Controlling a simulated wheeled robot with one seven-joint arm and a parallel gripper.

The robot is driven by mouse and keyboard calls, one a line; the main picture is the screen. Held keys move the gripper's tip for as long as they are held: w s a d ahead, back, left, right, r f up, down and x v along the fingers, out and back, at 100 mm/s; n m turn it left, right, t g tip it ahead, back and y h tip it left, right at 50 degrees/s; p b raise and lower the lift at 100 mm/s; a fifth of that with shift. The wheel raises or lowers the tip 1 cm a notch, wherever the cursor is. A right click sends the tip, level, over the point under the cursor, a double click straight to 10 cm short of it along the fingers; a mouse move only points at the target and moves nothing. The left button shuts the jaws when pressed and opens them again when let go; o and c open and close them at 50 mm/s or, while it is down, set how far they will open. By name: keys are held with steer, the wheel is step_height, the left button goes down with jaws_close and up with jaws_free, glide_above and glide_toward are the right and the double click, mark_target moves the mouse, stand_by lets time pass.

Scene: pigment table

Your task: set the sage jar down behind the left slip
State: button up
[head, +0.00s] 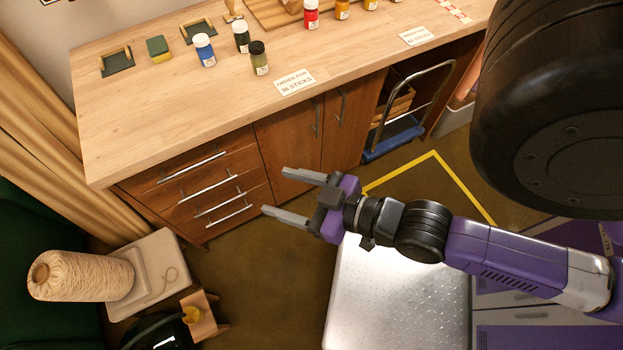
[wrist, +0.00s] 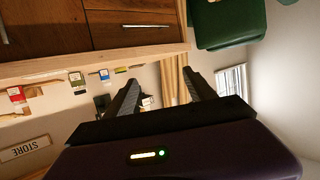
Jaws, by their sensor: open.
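The sage jar (head: 259,58), a grey-green jar with a dark lid and a pale label, stands upright on the wooden worktop. It is close behind and to the left of the left slip (head: 295,82), a white card reading "ORDER FOR 36 STICKS"; a small gap separates them. My gripper (head: 276,192) is open and empty, out in front of the cabinet and below the worktop's level, well away from the jar. In the wrist view its two fingers (wrist: 163,82) are spread with nothing between them.
A blue jar (head: 204,50) and a dark jar (head: 241,36) stand just behind the sage jar. A second slip (head: 416,36) lies to the right, with red (head: 311,14) and orange (head: 342,8) jars behind. The worktop's front left (head: 150,120) is clear.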

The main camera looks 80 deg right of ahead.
steer(key=s+a+r+n+y, duration=0.2)
steer(key=s+a+r+y, duration=0.1)
steer(key=s+a+r, duration=0.1)
steer(key=shift+s+a+t, duration=0.4)
steer(key=shift+s+a, duration=0.4)
steer(key=shift+s, duration=0.1)
